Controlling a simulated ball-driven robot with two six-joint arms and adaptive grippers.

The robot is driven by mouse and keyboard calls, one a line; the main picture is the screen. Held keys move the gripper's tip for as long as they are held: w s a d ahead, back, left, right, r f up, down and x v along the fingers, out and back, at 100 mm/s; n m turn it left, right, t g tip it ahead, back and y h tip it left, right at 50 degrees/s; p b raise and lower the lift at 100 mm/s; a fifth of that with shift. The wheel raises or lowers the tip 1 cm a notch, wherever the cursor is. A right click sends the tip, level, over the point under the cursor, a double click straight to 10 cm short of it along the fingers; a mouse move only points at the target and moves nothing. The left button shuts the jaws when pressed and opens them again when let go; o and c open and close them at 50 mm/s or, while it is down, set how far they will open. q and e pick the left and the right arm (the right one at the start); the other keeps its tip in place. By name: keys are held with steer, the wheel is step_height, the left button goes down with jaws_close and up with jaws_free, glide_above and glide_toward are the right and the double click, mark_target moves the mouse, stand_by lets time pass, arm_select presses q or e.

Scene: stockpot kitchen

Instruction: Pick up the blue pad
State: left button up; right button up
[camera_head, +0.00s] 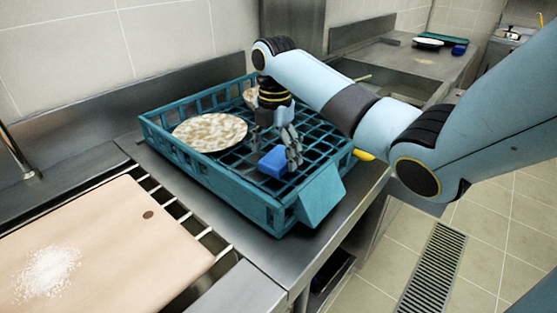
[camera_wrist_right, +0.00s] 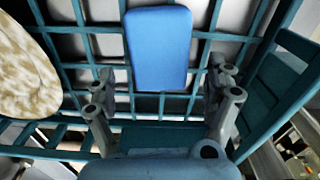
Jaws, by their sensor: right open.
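The blue pad (camera_head: 273,162) is a small bright blue block in the teal crate (camera_head: 225,186), near its front right side. In the right wrist view the pad (camera_wrist_right: 158,48) lies flat on the crate's grid floor, ahead of the fingers. My right gripper (camera_head: 288,152) points down into the crate beside the pad, and partly overlaps it in the head view. In the right wrist view its fingers (camera_wrist_right: 166,98) are spread apart with nothing between the tips. My left gripper is not in view.
A speckled plate (camera_head: 209,132) lies in the crate, left of the pad. Another speckled item (camera_head: 251,96) is behind my gripper. A cutting board (camera_head: 105,250) with white powder is at the left. The crate's walls surround the pad. A far counter holds a tray (camera_head: 440,38).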

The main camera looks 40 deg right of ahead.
steer(key=shift+f, duration=1.2)
steer(key=shift+c, duration=1.2)
steer(key=c, duration=1)
steer(key=shift+r, duration=0.2)
